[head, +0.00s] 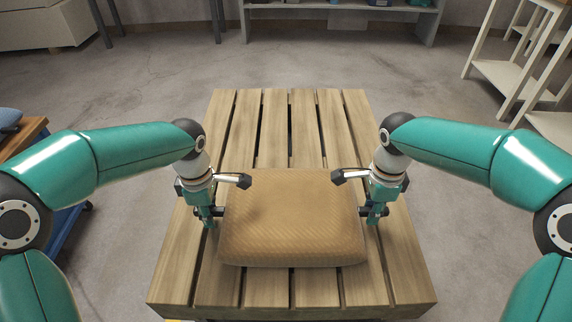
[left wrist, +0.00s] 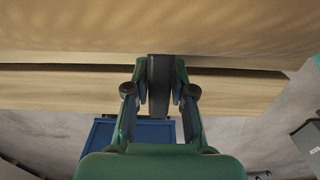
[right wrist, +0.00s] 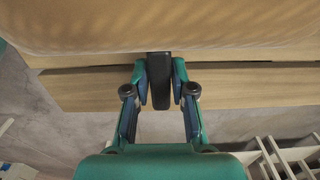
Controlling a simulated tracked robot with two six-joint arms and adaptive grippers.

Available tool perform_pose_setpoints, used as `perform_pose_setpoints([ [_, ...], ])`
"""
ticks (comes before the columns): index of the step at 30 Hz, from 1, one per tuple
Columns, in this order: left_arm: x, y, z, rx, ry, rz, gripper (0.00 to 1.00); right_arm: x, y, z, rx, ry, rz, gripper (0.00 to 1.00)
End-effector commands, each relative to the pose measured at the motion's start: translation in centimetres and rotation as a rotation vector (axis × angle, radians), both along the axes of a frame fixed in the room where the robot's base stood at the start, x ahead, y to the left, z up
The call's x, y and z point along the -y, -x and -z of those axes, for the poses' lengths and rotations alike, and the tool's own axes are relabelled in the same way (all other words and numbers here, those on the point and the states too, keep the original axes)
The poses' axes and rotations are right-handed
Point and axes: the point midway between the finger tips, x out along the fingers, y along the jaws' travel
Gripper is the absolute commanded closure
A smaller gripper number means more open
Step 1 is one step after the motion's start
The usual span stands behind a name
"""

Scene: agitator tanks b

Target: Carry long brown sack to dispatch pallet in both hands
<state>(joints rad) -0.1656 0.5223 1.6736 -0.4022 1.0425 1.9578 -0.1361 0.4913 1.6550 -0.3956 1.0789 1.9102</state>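The long brown sack (head: 292,218) lies flat on a slatted wooden pallet (head: 290,130). My left gripper (head: 208,222) points down at the sack's left side, and my right gripper (head: 373,220) does the same at its right side. In the left wrist view, the left fingers (left wrist: 160,85) are close together on a dark grip piece (left wrist: 159,80) at the sack's edge. The right wrist view shows the right fingers (right wrist: 162,80) likewise around a dark piece (right wrist: 160,75). How these pieces join the sack is partly hidden. I see no gap under the sack.
A wooden-topped blue table (head: 40,135) stands at the left. White shelving (head: 510,75) stands at the right, and a grey rack (head: 345,8) is at the back. The concrete floor (head: 420,80) around the pallet is mostly clear.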

Motion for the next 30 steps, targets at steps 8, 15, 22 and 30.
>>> perform_pose_setpoints([
  [8,0.0,0.0,-0.1,0.000,0.000,-0.001,0.56,0.0,0.0,-0.1,0.000,0.000,0.000,0.55],
  [15,0.0,0.0,-0.7,0.001,0.000,-0.001,0.56,0.0,0.0,-0.1,0.000,0.000,0.000,0.55],
  [22,0.0,-0.1,-4.2,0.005,0.001,0.000,0.56,0.0,0.0,-0.1,0.000,0.000,0.000,0.55],
  [30,0.0,-0.1,-9.5,0.003,0.002,0.000,0.56,0.0,0.0,-0.1,0.000,0.000,0.000,0.55],
])
